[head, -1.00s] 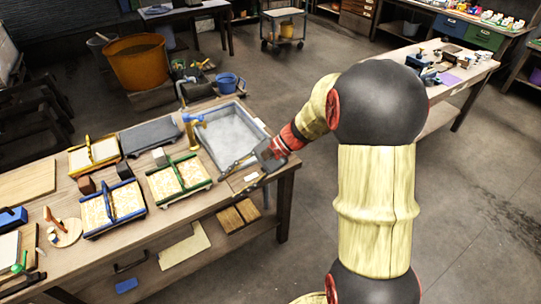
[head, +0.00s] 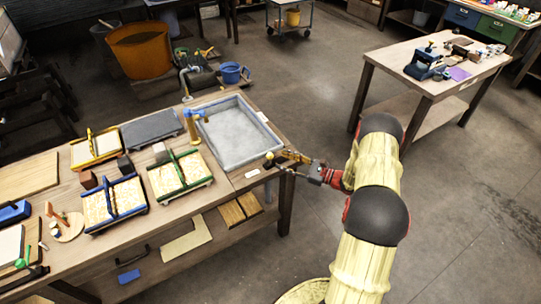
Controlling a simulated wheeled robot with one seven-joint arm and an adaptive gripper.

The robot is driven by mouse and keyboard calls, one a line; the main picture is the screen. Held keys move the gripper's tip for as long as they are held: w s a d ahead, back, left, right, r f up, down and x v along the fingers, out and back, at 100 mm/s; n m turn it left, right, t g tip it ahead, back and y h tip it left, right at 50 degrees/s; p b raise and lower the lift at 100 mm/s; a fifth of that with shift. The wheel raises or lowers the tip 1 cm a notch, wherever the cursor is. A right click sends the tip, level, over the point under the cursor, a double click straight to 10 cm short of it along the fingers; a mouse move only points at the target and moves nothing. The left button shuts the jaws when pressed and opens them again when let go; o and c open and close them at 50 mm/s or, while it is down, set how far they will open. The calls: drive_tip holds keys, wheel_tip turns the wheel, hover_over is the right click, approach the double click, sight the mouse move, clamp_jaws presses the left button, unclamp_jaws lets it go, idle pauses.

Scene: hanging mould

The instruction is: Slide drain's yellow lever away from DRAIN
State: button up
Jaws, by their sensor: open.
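The grey basin (head: 262,119) is set at the right end of the workbench. A small yellow lever-like piece (head: 287,156) with a dark mount sits at the basin's front right corner, near the bench edge. I take it for the drain's lever. A small white label (head: 252,173) lies to its left; its writing is too small to read. My gripper (head: 303,168) is open and just right of the yellow piece, low by the bench edge. The fingers overlap the piece in the picture, so I cannot tell whether they touch it.
A yellow tap-like fitting (head: 194,126) stands at the basin's left edge. Green (head: 178,176) and blue (head: 114,206) framed moulds stand on the bench to the left. Open floor lies between this bench and the right-hand table (head: 428,82).

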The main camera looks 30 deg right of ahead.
sight(270, 156)
drive_tip(key=shift+b+x, duration=0.6)
drive_tip(key=shift+x, duration=2.95)
drive_tip(key=shift+c, duration=0.5)
clamp_jaws()
